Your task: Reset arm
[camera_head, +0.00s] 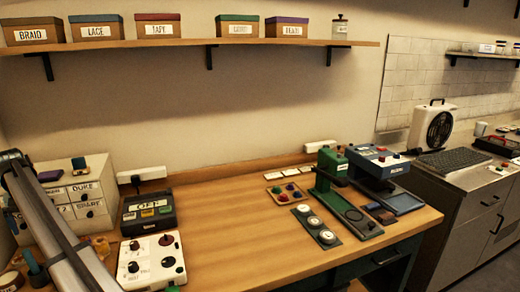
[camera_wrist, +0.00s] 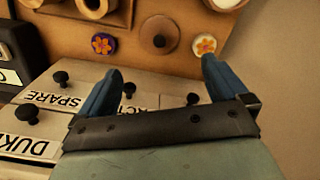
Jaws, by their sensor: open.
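My gripper (camera_wrist: 158,85) is open in the wrist view, with its two blue fingers apart and nothing between them. The fingers point toward a board, over the white labelled drawers (camera_wrist: 60,85). In the head view my arm (camera_head: 55,225) comes in from the left edge and slants across the front left corner; I cannot make out the fingertips there. The drawer unit (camera_head: 88,189) with "DUKE" and "SPARE" labels stands just behind the arm. The task names no other object.
A dark control box (camera_head: 149,211) and a white knob panel (camera_head: 152,259) stand right of the arm. A green press (camera_head: 330,168) and a blue machine (camera_head: 378,160) stand at the right. The middle of the wooden table (camera_head: 235,230) is clear. A shelf (camera_head: 190,43) holds labelled boxes above.

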